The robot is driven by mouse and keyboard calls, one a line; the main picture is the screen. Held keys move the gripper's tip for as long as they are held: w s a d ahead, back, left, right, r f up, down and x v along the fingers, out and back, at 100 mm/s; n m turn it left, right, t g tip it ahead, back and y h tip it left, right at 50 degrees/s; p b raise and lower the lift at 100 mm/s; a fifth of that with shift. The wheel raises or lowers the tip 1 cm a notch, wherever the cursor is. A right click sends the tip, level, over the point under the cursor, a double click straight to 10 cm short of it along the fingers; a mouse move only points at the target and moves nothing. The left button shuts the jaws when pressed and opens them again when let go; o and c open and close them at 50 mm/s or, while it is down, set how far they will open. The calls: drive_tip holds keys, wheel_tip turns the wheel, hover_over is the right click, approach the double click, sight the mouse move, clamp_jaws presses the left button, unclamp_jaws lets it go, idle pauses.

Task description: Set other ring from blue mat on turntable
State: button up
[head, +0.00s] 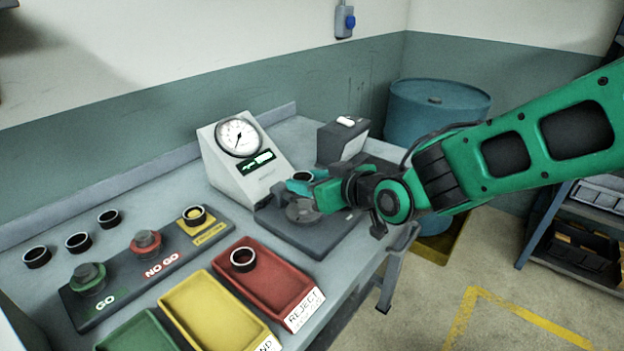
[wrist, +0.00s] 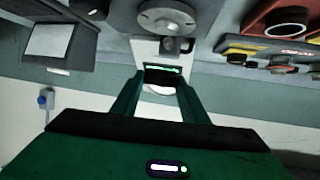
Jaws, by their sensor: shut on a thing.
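My gripper (head: 303,188) reaches in from the right, low over the tester's dark base. In the wrist view its fingers (wrist: 160,78) are closed around a small dark shape, which I take to be a ring; its outline blends with the gauge display behind. The grey round turntable (head: 302,211) is just below and in front of the gripper in the head view; it also shows at the top of the wrist view (wrist: 168,18). Another dark ring (head: 302,177) shows just behind the fingers. I cannot clearly make out a blue mat.
The dial gauge (head: 238,137) stands left of the gripper and a grey box (head: 343,141) behind it. Several rings stand on the bench at left, near the GO and NO GO block (head: 118,284). A red tray (head: 268,285) holds one ring. A blue drum (head: 437,108) stands behind.

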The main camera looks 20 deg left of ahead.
sight(310, 214)
drive_tip(key=shift+w+d, duration=0.1)
drive_tip(key=shift+d, duration=0.05)
drive_tip(key=shift+f, duration=0.1)
drive_tip(key=shift+f, duration=3.15)
drive_tip(key=o, duration=1.2)
drive_tip(key=shift+f, duration=0.1)
